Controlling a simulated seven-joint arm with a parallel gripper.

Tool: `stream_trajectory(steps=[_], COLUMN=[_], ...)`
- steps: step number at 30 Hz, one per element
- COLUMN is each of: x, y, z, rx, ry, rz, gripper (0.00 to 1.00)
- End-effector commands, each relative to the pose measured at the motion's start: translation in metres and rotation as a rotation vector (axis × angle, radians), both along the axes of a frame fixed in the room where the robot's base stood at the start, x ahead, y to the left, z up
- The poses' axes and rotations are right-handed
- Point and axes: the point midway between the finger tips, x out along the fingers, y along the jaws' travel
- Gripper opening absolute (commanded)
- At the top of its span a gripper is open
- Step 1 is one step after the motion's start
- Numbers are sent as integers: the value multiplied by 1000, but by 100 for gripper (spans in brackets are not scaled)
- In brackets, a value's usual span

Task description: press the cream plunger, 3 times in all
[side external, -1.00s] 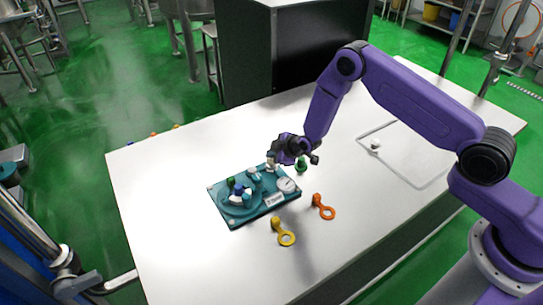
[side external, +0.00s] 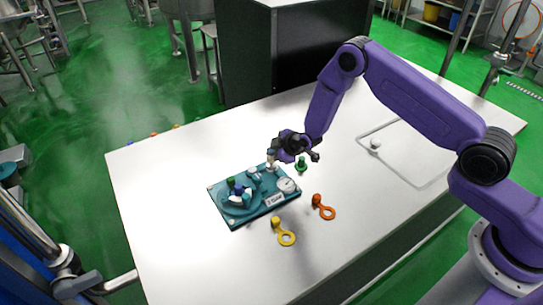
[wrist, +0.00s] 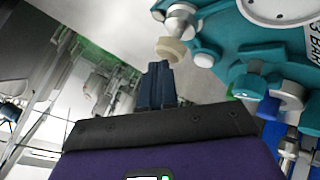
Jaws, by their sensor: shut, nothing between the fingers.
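The cream plunger (wrist: 171,49) shows in the wrist view as a pale knob beside a metal post at the edge of a teal plate. In the side view the plunger (side external: 271,155) is a small pale upright piece at the plate's back edge, partly beside my gripper. My gripper (wrist: 158,66) is shut and empty, its dark fingertips close to the cream knob. Whether they touch it I cannot tell. In the side view my gripper (side external: 278,153) is over the back right of the teal plate (side external: 237,222).
The plate carries a white dial (side external: 288,186), a label and a round part with green, blue and white pieces. A green piece (side external: 301,165) stands behind it. A white outlined area (side external: 410,180) is at right.

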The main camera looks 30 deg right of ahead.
Motion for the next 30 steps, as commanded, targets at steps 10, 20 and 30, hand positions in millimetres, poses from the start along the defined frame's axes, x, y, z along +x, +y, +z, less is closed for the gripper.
stream_trajectory(steps=[10,20,30], x=[-1,0,0], y=[0,0,0], z=[15,17,45], rx=[0,1,1], ry=[1,-1,-3], rz=[0,1,0], gripper=[0,0,0])
